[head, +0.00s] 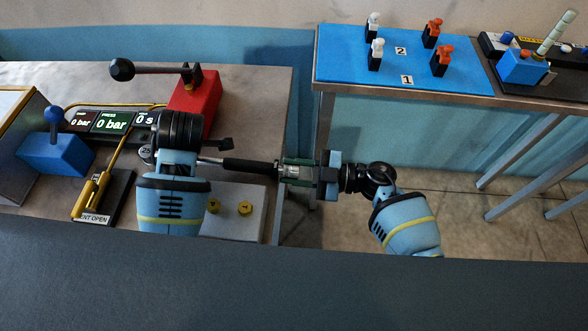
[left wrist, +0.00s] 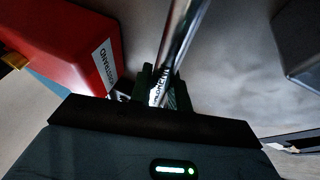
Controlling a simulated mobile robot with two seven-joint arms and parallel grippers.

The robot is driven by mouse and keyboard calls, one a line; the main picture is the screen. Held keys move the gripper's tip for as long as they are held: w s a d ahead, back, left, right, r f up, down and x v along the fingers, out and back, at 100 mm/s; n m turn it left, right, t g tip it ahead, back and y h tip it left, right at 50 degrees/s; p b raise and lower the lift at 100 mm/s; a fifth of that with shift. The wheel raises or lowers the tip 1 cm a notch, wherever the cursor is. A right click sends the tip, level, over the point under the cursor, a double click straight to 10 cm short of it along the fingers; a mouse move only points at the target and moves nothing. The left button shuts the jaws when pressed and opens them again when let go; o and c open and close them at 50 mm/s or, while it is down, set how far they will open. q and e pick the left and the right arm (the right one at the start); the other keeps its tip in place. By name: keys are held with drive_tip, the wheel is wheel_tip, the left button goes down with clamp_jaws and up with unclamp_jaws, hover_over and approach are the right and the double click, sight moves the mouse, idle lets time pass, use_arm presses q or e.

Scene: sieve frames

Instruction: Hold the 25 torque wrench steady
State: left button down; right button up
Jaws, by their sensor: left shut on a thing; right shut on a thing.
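The torque wrench lies roughly level across the right part of the left bench, its black handle (head: 250,166) reaching past the bench edge. A round grey disc marked 25 (head: 146,154) shows just left of my left wrist. My right gripper (head: 284,171) is shut on the handle's right end. My left arm hides its own fingers in the head view. In the left wrist view my left gripper (left wrist: 160,88) is shut on the wrench's bright metal shaft (left wrist: 180,38). The wrench's head is mostly hidden.
A red block with a black-knobbed lever (head: 194,100) stands just behind the wrench. Pressure displays (head: 112,121), a blue valve (head: 56,154) and a yellow lever (head: 92,194) are left. A plate with yellow bolts (head: 230,222) lies in front. A blue-topped table (head: 340,70) stands back right.

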drive_tip(key=n, duration=0.5)
drive_tip(key=shift+t, duration=0.3)
drive_tip(key=n, duration=0.5)
drive_tip(key=shift+y, duration=0.3)
drive_tip(key=n, duration=0.5)
drive_tip(key=shift+n+y, duration=0.4)
drive_tip(key=n, duration=0.5)
drive_tip(key=shift+f+n, duration=0.1)
drive_tip(key=shift+n, duration=0.2)
drive_tip(key=o, duration=1)
drive_tip(key=d, duration=0.4)
drive_tip(key=d+f, duration=0.1)
drive_tip(key=d, duration=0.3)
drive_tip(key=d+f, duration=0.1)
drive_tip(key=d, duration=0.3)
drive_tip(key=shift+s, duration=0.4)
